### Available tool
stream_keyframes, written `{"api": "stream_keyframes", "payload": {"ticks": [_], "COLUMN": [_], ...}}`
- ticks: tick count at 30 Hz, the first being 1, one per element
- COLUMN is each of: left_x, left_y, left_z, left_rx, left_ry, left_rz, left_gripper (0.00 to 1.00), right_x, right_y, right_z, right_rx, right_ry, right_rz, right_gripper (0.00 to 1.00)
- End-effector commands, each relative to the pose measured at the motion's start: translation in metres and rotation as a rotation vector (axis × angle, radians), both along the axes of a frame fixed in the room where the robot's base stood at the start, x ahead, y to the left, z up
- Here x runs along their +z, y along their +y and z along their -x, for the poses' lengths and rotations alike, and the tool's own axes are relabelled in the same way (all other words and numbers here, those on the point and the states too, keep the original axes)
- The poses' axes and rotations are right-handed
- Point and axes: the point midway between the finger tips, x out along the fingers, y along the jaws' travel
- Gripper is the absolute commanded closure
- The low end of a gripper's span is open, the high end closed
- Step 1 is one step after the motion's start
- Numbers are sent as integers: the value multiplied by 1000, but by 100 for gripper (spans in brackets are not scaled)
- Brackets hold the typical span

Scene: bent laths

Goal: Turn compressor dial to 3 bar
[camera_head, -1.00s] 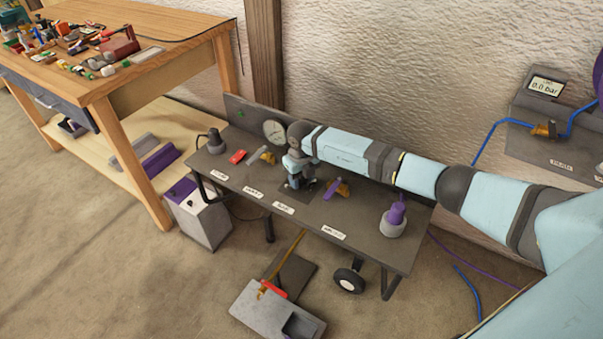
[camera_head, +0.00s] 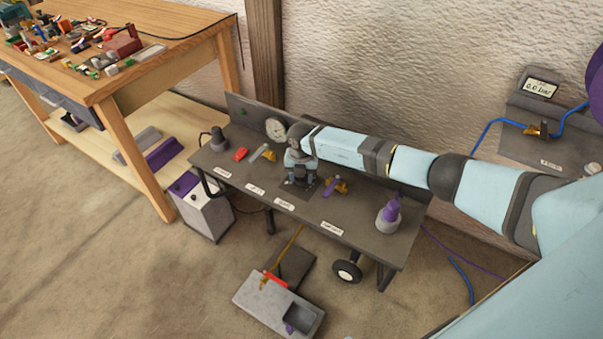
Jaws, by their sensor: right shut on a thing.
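The compressor's dark panel (camera_head: 250,196) carries a round gauge (camera_head: 276,130), whose reading is too small to make out. My right gripper (camera_head: 300,180) points down at the middle of the panel, over a dark square plate. It is shut on what appears to be the compressor dial, which the gripper mostly hides. The dial's setting cannot be seen. My left gripper is not in view.
On the panel are a red switch (camera_head: 240,154), a purple-handled brass valve (camera_head: 335,185) close right of my gripper, and a purple-topped knob (camera_head: 390,211). A wooden workbench (camera_head: 150,75) with clutter stands left. A grey pedal box (camera_head: 268,300) lies on the floor in front.

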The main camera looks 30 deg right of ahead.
Motion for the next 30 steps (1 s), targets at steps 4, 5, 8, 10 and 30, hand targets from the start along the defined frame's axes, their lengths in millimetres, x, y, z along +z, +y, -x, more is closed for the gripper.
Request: {"api": "stream_keyframes", "payload": {"ticks": [4,5,8,10,30], "left_x": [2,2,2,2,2], "left_y": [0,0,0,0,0], "left_z": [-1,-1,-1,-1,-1], "left_rx": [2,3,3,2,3], "left_ry": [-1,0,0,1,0], "left_rz": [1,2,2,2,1], "left_gripper": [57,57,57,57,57], "right_x": [1,1,1,1,4], "right_y": [-1,-1,-1,-1,0], "right_z": [-1,-1,-1,-1,-1], "right_rx": [-23,-25,-29,-29,-26], "right_ry": [-3,-3,-3,-3,-1], "right_rz": [0,0,0,0,0], "right_gripper": [78,78,78,78,29]}}
